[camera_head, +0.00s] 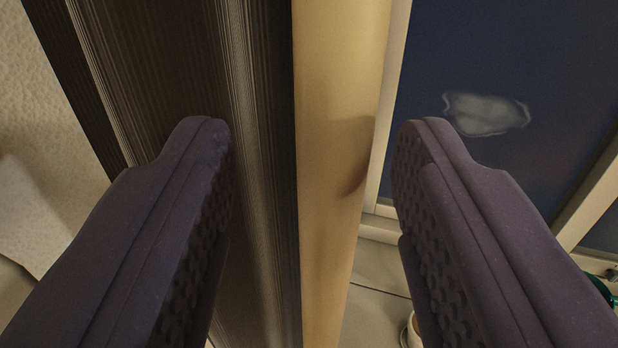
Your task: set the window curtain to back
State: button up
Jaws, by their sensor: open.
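The window curtain (245,180) is dark brown with fine vertical pleats and hangs left of the picture's middle. A smooth tan upright strip (335,110) runs along its right side; I cannot tell whether it is the curtain's edge bar. My gripper (310,128) is open, with one dark purple finger on each side of the strip. The left finger overlaps the curtain in the picture. A shadow falls on the strip near the right finger. I see no clear contact. The window (540,50) shows dark blue glass in a pale frame at the right.
A speckled pale wall (40,90) is at the left, with a whitish surface (35,215) below it. A pale sill or ledge (375,290) lies below the window. Part of a small round item (410,335) and a teal item (604,290) show at lower right. The glass has a pale smudge (487,114).

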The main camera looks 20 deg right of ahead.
jog(key=v, duration=0.3)
jog(key=shift+s+a, duration=0.1)
jog(key=shift+s, duration=0.2)
jog(key=r+y+b, duration=0.1)
jog(key=w+r+y+b, duration=0.1)
jog(key=r+b, duration=0.1)
jog(key=w+r+y+b, duration=0.1)
jog(key=b, duration=0.1)
jog(key=shift+d+r+n+t, duration=0.15)
jog(key=shift+d+n+t, duration=0.15)
jog(key=shift+t, duration=0.1)
jog(key=s+d+r+n+y+b, duration=0.4)
jog(key=s+d+r+y+b, duration=0.25)
jog(key=s+r+b, duration=0.45)
jog(key=s+d+m+g+h+b, duration=0.1)
jog(key=s+d+h+b, duration=0.3)
jog(key=s+d, duration=0.5)
jog(key=shift+s+d+r+g+b, duration=0.4)
jog(key=shift+s+g+b, duration=0.4)
jog(key=shift+s, duration=0.35)
jog(key=shift+a, duration=0.1)
